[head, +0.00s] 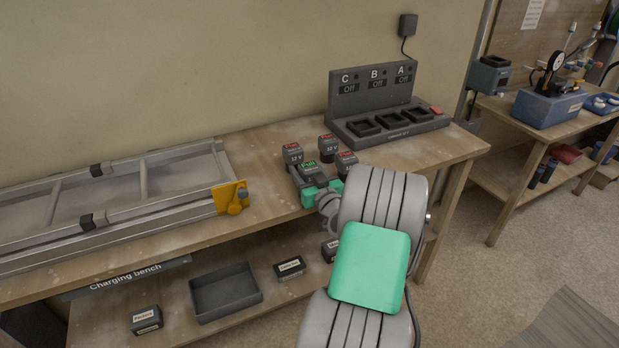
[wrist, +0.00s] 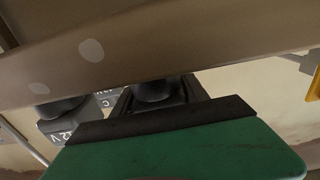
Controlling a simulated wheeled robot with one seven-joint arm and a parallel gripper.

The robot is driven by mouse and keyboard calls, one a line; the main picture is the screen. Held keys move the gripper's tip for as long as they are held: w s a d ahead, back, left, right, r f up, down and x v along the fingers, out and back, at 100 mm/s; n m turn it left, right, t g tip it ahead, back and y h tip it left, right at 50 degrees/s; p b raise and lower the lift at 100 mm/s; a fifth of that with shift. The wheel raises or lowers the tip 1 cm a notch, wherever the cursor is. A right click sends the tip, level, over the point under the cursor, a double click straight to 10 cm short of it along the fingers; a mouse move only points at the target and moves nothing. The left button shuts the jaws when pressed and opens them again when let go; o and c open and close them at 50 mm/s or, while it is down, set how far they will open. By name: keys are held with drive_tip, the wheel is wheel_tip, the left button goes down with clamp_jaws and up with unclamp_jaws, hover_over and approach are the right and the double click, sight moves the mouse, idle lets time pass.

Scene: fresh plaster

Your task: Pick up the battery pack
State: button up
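Several dark battery packs with labelled tops stand close together on the charging bench. One pack with a green "Full" label (head: 308,167) is right at my gripper (head: 313,182); packs with red labels stand behind it at the left (head: 293,153), the back (head: 328,144) and the right (head: 346,160). My green and dark gripper reaches over the front of the bench, and its fingers merge with the nearest pack. I cannot tell whether they touch it. In the wrist view, a dark pack (wrist: 155,92) lies beyond my green gripper body, and a "12 V" pack (wrist: 62,122) shows to its left.
A charger (head: 390,122) with bays C, B and A, all reading "Off", stands behind at the right. A metal frame with a yellow clamp (head: 230,198) lies at the left. The bench edge (wrist: 150,50) crosses the wrist view. A tray (head: 225,292) sits on the lower shelf.

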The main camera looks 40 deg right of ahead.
clamp_jaws()
idle(0.3)
